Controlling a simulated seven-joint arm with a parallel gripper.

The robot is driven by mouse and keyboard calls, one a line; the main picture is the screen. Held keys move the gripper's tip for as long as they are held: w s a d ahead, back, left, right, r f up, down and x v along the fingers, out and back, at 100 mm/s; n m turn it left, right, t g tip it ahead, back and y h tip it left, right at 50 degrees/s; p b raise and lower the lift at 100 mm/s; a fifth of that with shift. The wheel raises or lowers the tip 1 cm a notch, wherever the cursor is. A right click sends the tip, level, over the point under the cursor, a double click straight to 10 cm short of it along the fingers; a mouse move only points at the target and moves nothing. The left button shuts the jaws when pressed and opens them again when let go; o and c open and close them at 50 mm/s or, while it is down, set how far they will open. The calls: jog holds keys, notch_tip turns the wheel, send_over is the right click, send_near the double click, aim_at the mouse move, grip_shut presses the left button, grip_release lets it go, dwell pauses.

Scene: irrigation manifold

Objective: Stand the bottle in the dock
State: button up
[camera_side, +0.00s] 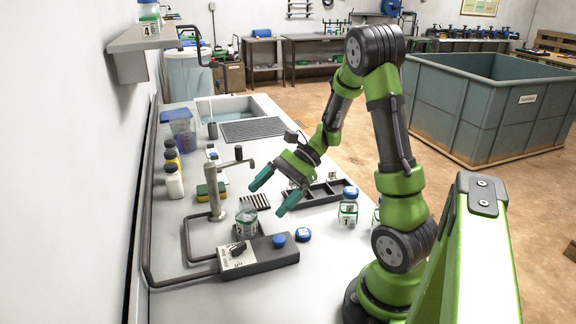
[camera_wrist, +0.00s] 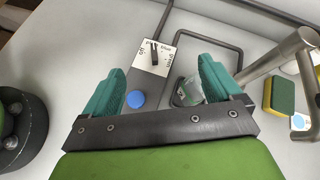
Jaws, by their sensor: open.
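An open clear bottle (camera_side: 246,220) with a green-and-white label stands upright by the tap, at the back edge of the grey control box (camera_side: 262,258). In the wrist view the bottle (camera_wrist: 187,92) shows beside my right finger, partly hidden by it. My gripper (camera_side: 276,190) has teal fingers spread apart and empty, above the counter and to the right of the bottle. In the wrist view the gripper (camera_wrist: 162,76) has the control box between its fingers. A dark edge shows around the bottle's base there; I cannot tell whether it is the dock.
The metal tap (camera_side: 215,185) rises left of the bottle. A blue cap (camera_side: 303,234) lies right of the box. A black compartment tray (camera_side: 322,193) and a blue-capped bottle (camera_side: 348,207) stand to the right. A sponge (camera_side: 210,191) and several small bottles line the left.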

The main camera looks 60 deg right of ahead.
jog(key=s+a+r+n+t+h, duration=0.1)
jog(key=s+a+r+n+h, duration=0.2)
jog(key=n, duration=0.5)
jog(key=s+a+r+n+h, duration=0.3)
jog(key=a+r+n+h, duration=0.2)
jog(key=a+r+n, duration=0.3)
jog(key=shift+s+a+r+n+t, duration=0.2)
jog(key=shift+s+a+n+t, duration=0.15)
jog(key=shift+a, duration=0.45)
